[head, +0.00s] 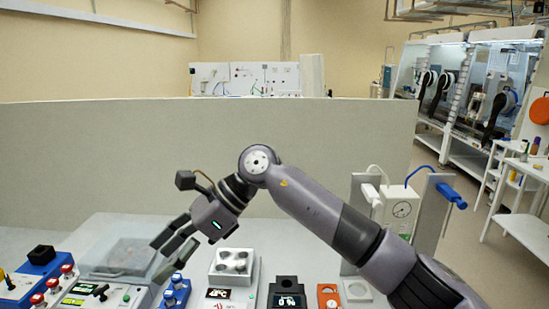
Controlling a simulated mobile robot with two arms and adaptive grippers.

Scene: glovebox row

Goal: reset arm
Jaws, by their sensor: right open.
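My right gripper (160,258) hangs in the left middle of the head view, above the bench. Its fingers are apart and it holds nothing. My right arm reaches in from the lower right and bends at a joint near the picture's middle. Whether the fingertips touch anything below is hard to tell. My left gripper is not in view.
A pale partition (110,150) stands behind the bench. Panels with red knobs (52,284) are at the left. A black device reading 0 % (287,294), an orange block (328,296) and a white gauge unit (402,210) stand to the right. Gloveboxes (480,85) are far right.

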